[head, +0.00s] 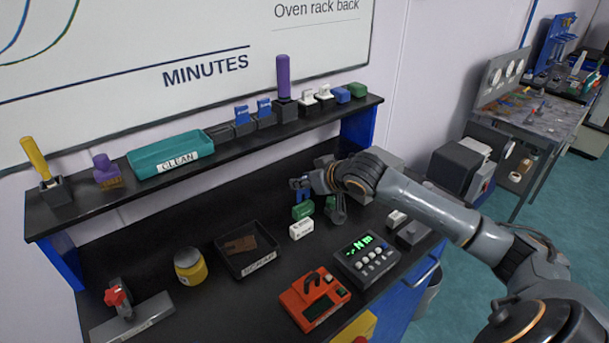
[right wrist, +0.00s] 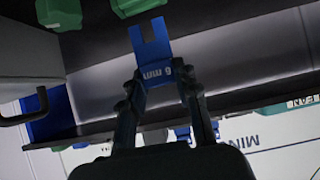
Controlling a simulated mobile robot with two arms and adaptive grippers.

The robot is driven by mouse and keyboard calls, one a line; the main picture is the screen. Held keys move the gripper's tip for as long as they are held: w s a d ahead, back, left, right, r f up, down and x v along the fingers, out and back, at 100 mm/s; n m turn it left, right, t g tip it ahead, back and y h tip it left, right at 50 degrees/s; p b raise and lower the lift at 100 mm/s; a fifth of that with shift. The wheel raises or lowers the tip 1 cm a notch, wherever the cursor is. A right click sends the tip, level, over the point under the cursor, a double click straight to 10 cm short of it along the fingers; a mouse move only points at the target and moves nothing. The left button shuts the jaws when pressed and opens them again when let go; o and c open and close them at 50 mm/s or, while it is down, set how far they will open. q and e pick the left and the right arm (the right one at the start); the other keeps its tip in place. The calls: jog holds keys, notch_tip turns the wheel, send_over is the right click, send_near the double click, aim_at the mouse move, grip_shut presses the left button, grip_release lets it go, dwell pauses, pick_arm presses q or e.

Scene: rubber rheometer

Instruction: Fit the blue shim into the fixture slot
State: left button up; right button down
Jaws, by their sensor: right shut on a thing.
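The blue shim (right wrist: 152,48) is a flat forked plate with white lettering that seems to read 6 mm. My right gripper (right wrist: 160,86) is shut on its lettered end, and the two prongs point away from the fingers. In the head view the shim (head: 302,192) hangs at the tip of my right gripper (head: 312,184), above the bench near a green block (head: 303,210). Two other blue pieces (head: 241,114) (head: 265,107) stand in dark holders on the shelf. I cannot tell which part is the fixture slot. My left gripper is not in view.
A white block (head: 301,229), torque display (head: 367,257), red device (head: 314,299) and dark tray (head: 247,267) are on the bench. The raised shelf (head: 75,219) runs behind. The wrist view shows a grey box with a handle (right wrist: 25,75) at left.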

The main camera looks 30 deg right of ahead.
aim_at(305, 206)
jog(key=shift+f, duration=0.35)
dwell(0.5)
jog(key=shift+p, duration=0.35)
dwell(0.3)
jog(key=shift+p, duration=0.6)
dwell(0.6)
jog(key=shift+f+b, duration=0.5)
jog(key=shift+f, duration=1.6)
jog(key=c, duration=0.9)
grip_release()
